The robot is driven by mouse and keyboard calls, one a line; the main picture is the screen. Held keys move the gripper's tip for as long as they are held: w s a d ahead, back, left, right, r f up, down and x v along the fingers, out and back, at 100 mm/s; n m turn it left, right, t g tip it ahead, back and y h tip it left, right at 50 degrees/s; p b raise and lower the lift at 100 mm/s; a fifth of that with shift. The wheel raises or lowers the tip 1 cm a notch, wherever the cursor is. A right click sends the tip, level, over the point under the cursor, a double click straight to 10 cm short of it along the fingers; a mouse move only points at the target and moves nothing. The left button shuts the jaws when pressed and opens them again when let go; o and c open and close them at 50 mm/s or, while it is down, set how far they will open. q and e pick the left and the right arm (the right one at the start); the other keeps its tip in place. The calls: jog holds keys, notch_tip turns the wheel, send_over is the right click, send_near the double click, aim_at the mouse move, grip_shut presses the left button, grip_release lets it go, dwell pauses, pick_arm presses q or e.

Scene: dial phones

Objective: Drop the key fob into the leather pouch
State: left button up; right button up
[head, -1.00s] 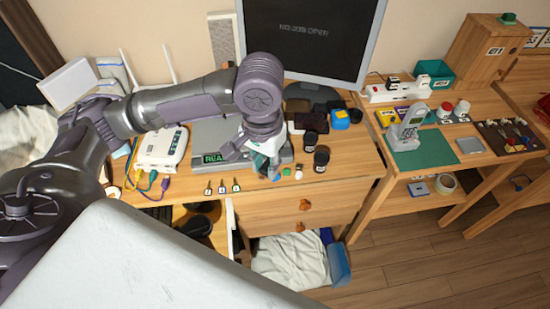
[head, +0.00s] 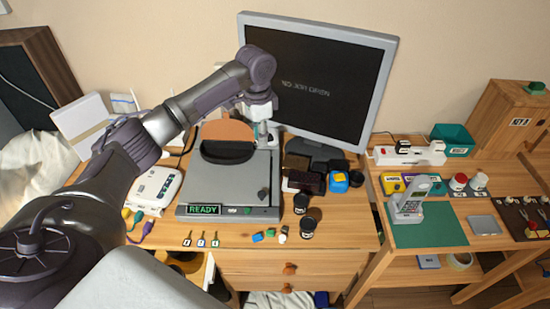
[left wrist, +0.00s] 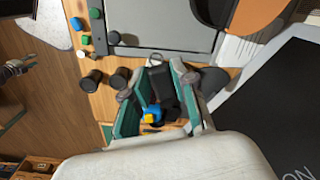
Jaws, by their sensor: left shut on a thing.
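My left gripper (head: 263,130) is above the back right part of a grey device, beside the pouch and in front of the monitor. In the left wrist view its teal-lined fingers (left wrist: 157,104) are shut on a black key fob (left wrist: 161,88) with a metal ring at its end. The fob is hard to make out in the head view. Part of the pouch shows at the top of the left wrist view (left wrist: 255,14). My right gripper is out of view.
The grey device (head: 200,186) has a READY display. The monitor (head: 318,80) stands close behind the gripper. Black jars (head: 301,203), small blocks (head: 257,237) and three keys (head: 201,239) lie near the front.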

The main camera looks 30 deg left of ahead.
pick_arm(q)
jog(key=w+a+f+m, duration=0.1)
jog(key=a+f+m, duration=0.2)
jog(key=a, duration=0.5)
jog(key=a+f+m, duration=0.2)
jog(key=a+m, duration=0.2)
jog(key=a, duration=0.4)
jog(key=f+b, duration=0.4)
jog(key=shift+a+f, duration=0.2)
jog(key=shift+f, duration=0.15)
jog(key=shift+w+f+b, duration=0.1)
jog(key=shift+f+b, duration=0.35)
jog(key=shift+f, duration=0.4)
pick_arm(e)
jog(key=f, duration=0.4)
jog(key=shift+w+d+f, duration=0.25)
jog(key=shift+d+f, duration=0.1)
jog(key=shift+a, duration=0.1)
pick_arm(q)
jog(key=shift+p, duration=0.35)
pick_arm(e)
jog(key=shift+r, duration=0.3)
